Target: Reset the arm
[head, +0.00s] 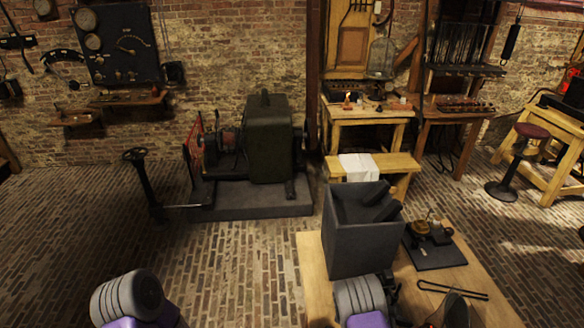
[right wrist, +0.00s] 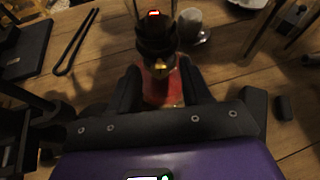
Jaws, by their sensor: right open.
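My right gripper (right wrist: 160,88) is open in the right wrist view. Its two dark fingers stand on either side of a lamp with a red body (right wrist: 161,92), a brass knob and a dark collar. Whether the fingers touch the lamp cannot be told. The purple and grey right arm shows at the bottom of the head view, at the workbench (head: 311,270). My left arm shows at the bottom left of the head view; its gripper is not in view.
On the workbench are a tall grey open box (head: 357,247), a brass instrument on a black base (head: 435,256) and black tongs (head: 453,290). A whitish cup (right wrist: 190,22) stands behind the lamp. A machine on a plinth (head: 250,202) stands beyond open brick floor.

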